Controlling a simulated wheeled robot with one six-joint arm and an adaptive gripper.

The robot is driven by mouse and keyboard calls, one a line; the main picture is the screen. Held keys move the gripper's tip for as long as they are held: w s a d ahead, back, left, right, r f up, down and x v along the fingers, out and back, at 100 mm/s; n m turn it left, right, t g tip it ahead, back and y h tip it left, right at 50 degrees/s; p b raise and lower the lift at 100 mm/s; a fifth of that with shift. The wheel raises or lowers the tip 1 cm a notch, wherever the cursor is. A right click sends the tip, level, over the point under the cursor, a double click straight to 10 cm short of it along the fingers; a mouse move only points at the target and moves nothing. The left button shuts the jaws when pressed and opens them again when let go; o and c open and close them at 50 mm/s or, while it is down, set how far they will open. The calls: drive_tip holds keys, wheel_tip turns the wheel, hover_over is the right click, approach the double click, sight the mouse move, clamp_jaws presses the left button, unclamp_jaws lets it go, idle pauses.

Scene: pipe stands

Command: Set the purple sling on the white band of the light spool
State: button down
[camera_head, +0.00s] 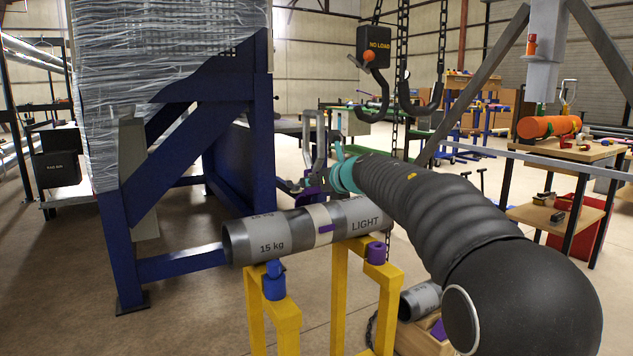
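The light spool (360,217) is a grey pipe marked "15 kg" and "LIGHT", lying level across two yellow stands. Its white band (320,215) circles the middle. A purple piece (309,197), apparently the sling, shows above the band by my gripper. A short purple strip (326,228) lies against the band's front; I cannot tell whether the two join. My gripper (296,188) is just behind and above the spool, beyond my black arm with its teal ring. Its fingers are small and partly hidden, so I cannot tell whether it is open or holds the sling.
The yellow stands (257,310) carry blue and purple rollers. A black "NO LOAD" hoist block (374,46) with hooks hangs behind. A blue frame (262,130) with a wrapped load stands close at left. A wooden crate (420,342) is low right. Floor at left front is clear.

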drive_tip(key=shift+f+b, duration=0.85)
drive_tip(key=shift+f, duration=0.25)
drive_tip(key=c, duration=1)
unclamp_jaws()
drive_tip(key=shift+o, duration=0.2)
drive_tip(key=shift+o, duration=0.6)
drive_tip(key=shift+o, duration=0.5)
drive_tip(key=shift+o, duration=0.4)
